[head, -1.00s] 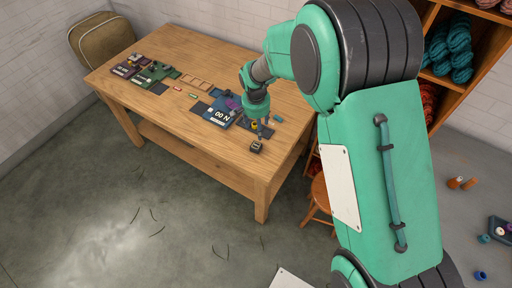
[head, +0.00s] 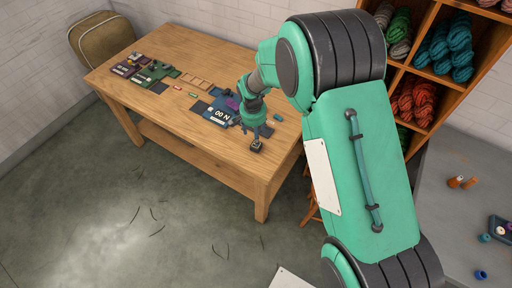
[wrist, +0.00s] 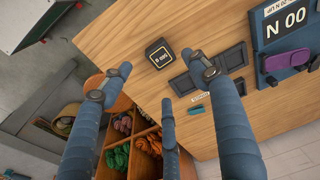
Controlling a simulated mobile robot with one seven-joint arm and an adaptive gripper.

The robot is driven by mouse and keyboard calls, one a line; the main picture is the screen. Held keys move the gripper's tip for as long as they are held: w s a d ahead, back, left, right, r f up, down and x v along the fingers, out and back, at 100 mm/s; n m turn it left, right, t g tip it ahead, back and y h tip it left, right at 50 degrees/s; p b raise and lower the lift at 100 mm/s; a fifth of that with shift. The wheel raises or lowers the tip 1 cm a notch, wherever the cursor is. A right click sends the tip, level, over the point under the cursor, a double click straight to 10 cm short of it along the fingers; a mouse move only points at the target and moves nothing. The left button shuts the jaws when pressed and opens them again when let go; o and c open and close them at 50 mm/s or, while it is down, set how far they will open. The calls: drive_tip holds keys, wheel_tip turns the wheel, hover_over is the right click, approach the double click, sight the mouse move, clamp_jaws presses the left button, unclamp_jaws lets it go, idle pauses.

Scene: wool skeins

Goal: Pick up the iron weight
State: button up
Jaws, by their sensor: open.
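The iron weight (head: 256,146) is a small dark block near the front right edge of the wooden table. In the wrist view the iron weight (wrist: 159,54) shows a yellow-outlined label on its top and stands upright on bare wood. My gripper (head: 257,132) is just above it in the head view. In the wrist view my gripper (wrist: 160,78) has its blue-grey fingers spread apart with nothing between them. The weight appears just beyond the fingertips, between the two outer ones. I cannot tell whether any finger touches it.
A dark shallow tray (wrist: 235,57) and a small teal piece (wrist: 196,109) lie close to the weight. A blue board marked N 00 (head: 217,115) is left of my gripper. A shelf of wool skeins (head: 415,100) stands right of the table (head: 190,58).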

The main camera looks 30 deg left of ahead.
drive_tip(key=shift+w+a+f, duration=0.1)
drive_tip(key=shift+w+f, duration=0.05)
drive_tip(key=shift+f, duration=0.85)
drive_tip(key=shift+w+f, duration=0.1)
drive_tip(key=shift+f, duration=0.9)
drive_tip(key=shift+f, duration=0.1)
drive_tip(key=shift+w+a+f+b, duration=0.1)
drive_tip(key=shift+w+f+b, duration=0.1)
drive_tip(key=shift+f, duration=1.05)
drive_tip(key=shift+w+f+b, duration=0.15)
drive_tip(key=shift+f+b, duration=0.05)
drive_tip(key=shift+f, duration=1)
clamp_jaws()
